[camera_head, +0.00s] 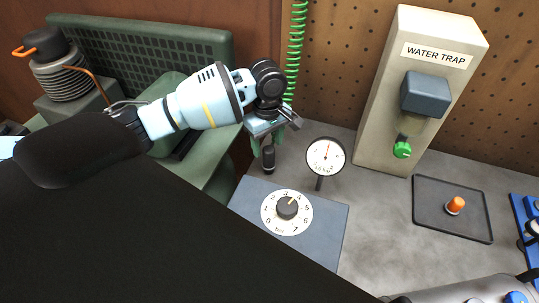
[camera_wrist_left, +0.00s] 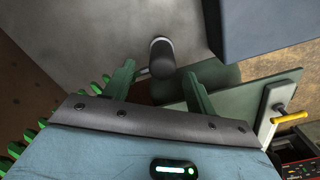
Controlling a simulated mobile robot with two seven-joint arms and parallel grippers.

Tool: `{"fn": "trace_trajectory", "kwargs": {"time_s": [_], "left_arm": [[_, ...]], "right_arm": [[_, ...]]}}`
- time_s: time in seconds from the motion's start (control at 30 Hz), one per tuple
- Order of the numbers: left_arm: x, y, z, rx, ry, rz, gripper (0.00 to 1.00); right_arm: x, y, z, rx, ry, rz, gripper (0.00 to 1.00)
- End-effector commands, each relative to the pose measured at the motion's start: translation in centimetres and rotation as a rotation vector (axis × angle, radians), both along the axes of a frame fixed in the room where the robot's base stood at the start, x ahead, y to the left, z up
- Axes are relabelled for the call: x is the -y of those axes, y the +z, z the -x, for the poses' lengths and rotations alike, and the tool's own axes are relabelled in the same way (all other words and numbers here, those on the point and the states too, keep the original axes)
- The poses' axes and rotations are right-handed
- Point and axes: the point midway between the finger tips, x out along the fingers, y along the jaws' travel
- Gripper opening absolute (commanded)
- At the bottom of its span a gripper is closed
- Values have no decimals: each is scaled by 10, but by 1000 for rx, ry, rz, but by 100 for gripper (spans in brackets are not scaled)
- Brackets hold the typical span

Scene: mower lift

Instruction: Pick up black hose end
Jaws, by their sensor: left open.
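The black hose end (camera_head: 268,158) is a short dark cylinder standing by the left edge of the grey bench, left of the round gauge. It also shows in the left wrist view (camera_wrist_left: 161,55), ahead of the jaws. My left gripper (camera_head: 267,145) points down over it, with green fingers spread open. In the left wrist view the open fingers (camera_wrist_left: 158,72) lie on either side of its line, and nothing is gripped. Whether a finger touches it I cannot tell.
A gauge (camera_head: 325,157) and a blue-grey dial box (camera_head: 325,222) stand close by. A green coiled hose (camera_head: 297,40) hangs behind my left wrist. The water trap cabinet (camera_head: 385,125) stands behind. A dark tray (camera_head: 430,225) holds an orange-topped piece (camera_head: 455,205). Bench between is clear.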

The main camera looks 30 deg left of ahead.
Motion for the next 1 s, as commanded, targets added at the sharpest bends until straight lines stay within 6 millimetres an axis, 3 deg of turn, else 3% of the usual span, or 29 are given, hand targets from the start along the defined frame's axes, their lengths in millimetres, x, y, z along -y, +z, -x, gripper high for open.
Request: {"fn": "trace_trajectory", "kwargs": {"time_s": [0.4,0.7,1.0], "left_arm": [[5,-48,4,-1,0,-1,56],[5,-50,3,3,0,-1,56],[5,-50,3,3,0,-1,17]], "right_arm": [[-1,-4,2,-7,-2,-4,91],[-4,-3,1,-6,-9,-11,91],[-4,-3,1,-6,-8,-11,91]]}}
